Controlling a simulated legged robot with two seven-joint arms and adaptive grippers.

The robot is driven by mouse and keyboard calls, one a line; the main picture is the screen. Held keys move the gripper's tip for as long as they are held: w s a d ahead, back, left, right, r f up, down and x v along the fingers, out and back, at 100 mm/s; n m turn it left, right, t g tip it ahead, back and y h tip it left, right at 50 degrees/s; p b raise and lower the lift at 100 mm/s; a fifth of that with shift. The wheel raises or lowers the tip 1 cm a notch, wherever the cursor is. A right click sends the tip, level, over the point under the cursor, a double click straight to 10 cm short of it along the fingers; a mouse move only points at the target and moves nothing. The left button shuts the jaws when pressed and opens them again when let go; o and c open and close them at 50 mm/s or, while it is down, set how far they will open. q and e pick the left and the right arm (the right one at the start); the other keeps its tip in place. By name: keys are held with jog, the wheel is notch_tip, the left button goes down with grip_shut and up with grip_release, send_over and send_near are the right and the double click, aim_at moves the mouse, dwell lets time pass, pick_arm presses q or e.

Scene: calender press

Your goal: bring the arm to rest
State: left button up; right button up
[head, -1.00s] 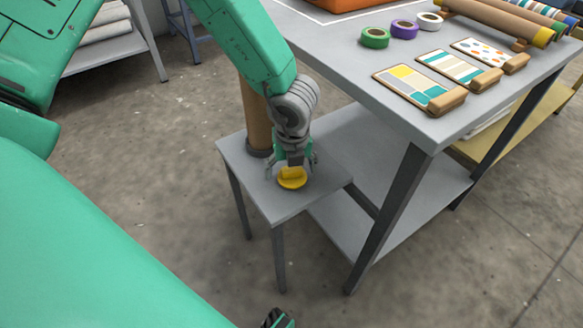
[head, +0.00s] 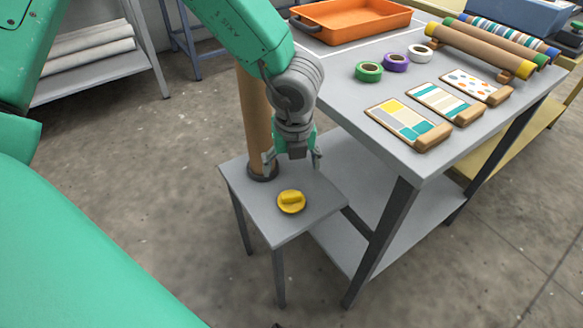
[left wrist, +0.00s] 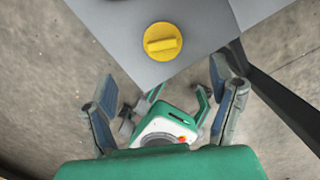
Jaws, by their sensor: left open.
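My left gripper (head: 292,164) hangs above the small grey side table (head: 283,225), its fingers spread apart with nothing between them. A round yellow knob with a raised grip bar (head: 291,201) sits on that table, below and apart from the fingers. The knob also shows in the left wrist view (left wrist: 162,42), beyond the spread fingers (left wrist: 165,92). My right gripper is not in view.
A brown roll (head: 254,115) stands upright on the side table, close behind my left gripper. The larger grey table (head: 350,80) to the right holds tape rolls (head: 396,62), sample boards (head: 408,122), an orange tray (head: 352,16) and long rolls (head: 480,52). Open floor lies left.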

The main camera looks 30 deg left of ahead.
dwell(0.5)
pick_arm(q)
jog(key=s+a+f+m+p, duration=0.1)
jog(key=f+m, duration=0.1)
jog(key=m, duration=0.2)
jog(key=s+a+f+m+y, duration=0.1)
jog(key=s+f+m, duration=0.1)
jog(key=m, duration=0.3)
jog(key=s+a+f+m+t+y+p, duration=0.1)
jog(key=m, duration=0.4)
jog(key=shift+s+a+f+p, duration=0.2)
jog(key=shift+s+f+p, duration=0.1)
jog(key=shift+f, duration=0.1)
jog(key=s+f+m, duration=0.1)
jog(key=m, duration=0.2)
jog(key=s+f+m+p, duration=0.1)
jog(key=s+m, duration=0.1)
jog(key=m, duration=0.2)
jog(key=s+f+m, duration=0.1)
jog(key=m, duration=0.3)
jog(key=shift+s+a+t+p, duration=0.2)
jog(key=shift+t+p, duration=0.1)
jog(key=s+d+f+m+g+h+p, duration=0.2)
jog(key=s+m, duration=1.1)
jog(key=m, duration=0.7)
jog(key=shift+f+m+h, duration=0.2)
jog(key=shift+m+h, duration=0.1)
jog(key=shift+h, duration=0.3)
jog(key=shift+w, duration=0.1)
